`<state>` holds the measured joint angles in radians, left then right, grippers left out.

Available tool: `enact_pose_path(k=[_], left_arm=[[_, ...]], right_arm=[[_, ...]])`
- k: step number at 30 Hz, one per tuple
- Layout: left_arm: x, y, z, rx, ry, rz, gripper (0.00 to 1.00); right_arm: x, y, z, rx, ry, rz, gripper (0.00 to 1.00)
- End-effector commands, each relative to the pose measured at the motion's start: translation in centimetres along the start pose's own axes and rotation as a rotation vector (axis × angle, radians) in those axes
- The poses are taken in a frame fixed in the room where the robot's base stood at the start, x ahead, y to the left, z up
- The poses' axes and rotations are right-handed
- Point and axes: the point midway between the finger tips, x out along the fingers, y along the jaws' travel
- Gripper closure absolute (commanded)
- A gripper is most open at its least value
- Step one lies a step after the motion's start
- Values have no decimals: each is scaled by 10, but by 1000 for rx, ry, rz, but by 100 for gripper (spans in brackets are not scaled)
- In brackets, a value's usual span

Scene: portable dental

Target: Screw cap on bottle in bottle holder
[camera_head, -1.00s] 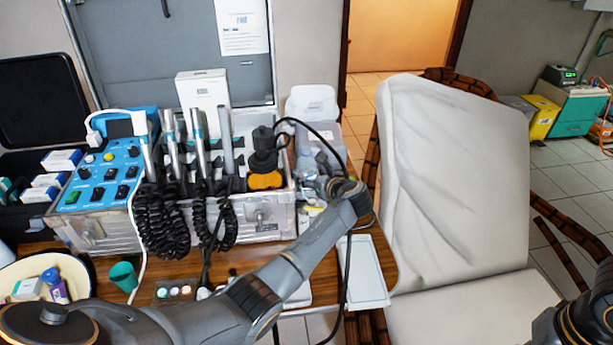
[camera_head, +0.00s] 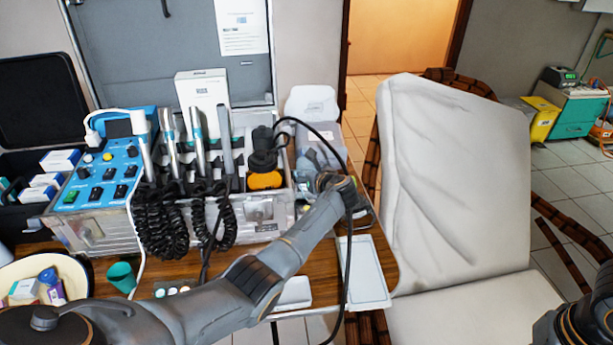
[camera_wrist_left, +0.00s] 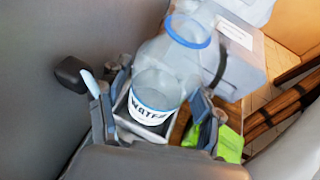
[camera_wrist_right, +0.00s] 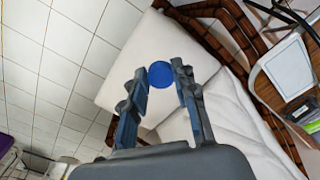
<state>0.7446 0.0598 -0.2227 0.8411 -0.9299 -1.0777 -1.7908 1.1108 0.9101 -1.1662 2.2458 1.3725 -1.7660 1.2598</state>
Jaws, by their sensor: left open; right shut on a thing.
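The clear water bottle (camera_wrist_left: 162,75) stands in its holder (camera_wrist_left: 148,130) in the left wrist view. Its open mouth has a blue ring, and its label reads "WATER". My left gripper (camera_wrist_left: 165,92) is open, with one finger on each side of the bottle; I cannot tell whether they touch it. In the head view, its wrist is by the metal case, and its fingertips and the bottle are hard to make out. The blue cap (camera_wrist_right: 161,75) is between the fingertips of my right gripper (camera_wrist_right: 160,80), which is shut on it, away from the bottle.
The metal dental case (camera_head: 110,225) with handpieces and coiled cords stands left of my left wrist. A black cable hangs past my left arm. A white tray (camera_head: 366,288) lies at the table's right edge. The white chair (camera_head: 455,180) stands to the right.

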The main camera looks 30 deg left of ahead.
Motion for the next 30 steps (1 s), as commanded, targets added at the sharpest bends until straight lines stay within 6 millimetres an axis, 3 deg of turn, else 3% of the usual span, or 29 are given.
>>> enact_pose_path(k=[6,14,23,30], left_arm=[[0,0,0,0,0,0,36],[-1,0,1,0,-2,-1,87],[-2,0,4,-1,-2,-1,87],[-12,-1,30,-4,-4,-2,87]], right_arm=[[0,0,0,0,0,0,81],[0,0,0,0,0,0,81],[-1,0,0,0,0,0,81],[-9,0,0,0,0,0,81]])
